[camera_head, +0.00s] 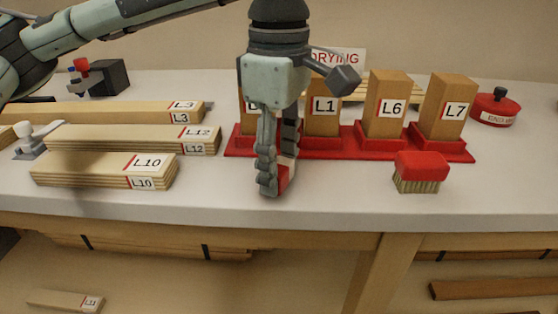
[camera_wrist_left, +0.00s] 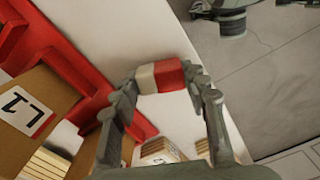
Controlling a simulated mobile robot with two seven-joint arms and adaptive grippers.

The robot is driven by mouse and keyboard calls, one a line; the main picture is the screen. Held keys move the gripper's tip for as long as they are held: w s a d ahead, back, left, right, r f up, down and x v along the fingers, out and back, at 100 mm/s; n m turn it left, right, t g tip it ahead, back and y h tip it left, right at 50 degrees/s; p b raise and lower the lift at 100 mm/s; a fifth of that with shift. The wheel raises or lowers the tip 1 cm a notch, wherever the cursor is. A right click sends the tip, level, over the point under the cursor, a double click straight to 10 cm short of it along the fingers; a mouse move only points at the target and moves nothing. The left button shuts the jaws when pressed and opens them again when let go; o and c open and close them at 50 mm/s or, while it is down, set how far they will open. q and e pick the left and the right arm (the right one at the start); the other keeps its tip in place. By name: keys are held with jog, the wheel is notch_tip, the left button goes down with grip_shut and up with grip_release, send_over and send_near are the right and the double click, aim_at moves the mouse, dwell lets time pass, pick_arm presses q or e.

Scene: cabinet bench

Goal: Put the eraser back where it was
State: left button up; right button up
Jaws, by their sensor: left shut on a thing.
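The eraser, a small red and white block, is between the fingertips of my left gripper (camera_head: 277,178). In the head view only part of the eraser (camera_head: 284,180) shows, as the fingers hide the rest. In the left wrist view the eraser (camera_wrist_left: 161,76) lies across the tips of my left gripper (camera_wrist_left: 160,78), which is shut on it. The gripper points down above the front part of the white bench top (camera_head: 330,190), in front of the red rack. I cannot tell whether the eraser touches the bench. My right gripper is not in view.
A red rack (camera_head: 345,150) behind the gripper holds upright wooden blocks, including L1 (camera_head: 323,118), L6 (camera_head: 388,105) and L7 (camera_head: 447,105). A red brush (camera_head: 420,172) stands to the right. Labelled boards (camera_head: 90,170) are stacked at left. Bare bench lies between gripper and brush.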

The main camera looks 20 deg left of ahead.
aim_at(279, 166)
pick_arm(q)
jog(key=shift+f, duration=0.15)
jog(key=o, duration=1)
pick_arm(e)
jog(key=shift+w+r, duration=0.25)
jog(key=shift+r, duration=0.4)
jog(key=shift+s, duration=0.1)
pick_arm(q)
jog(key=shift+w+r, duration=0.1)
jog(key=shift+r, duration=6.1)
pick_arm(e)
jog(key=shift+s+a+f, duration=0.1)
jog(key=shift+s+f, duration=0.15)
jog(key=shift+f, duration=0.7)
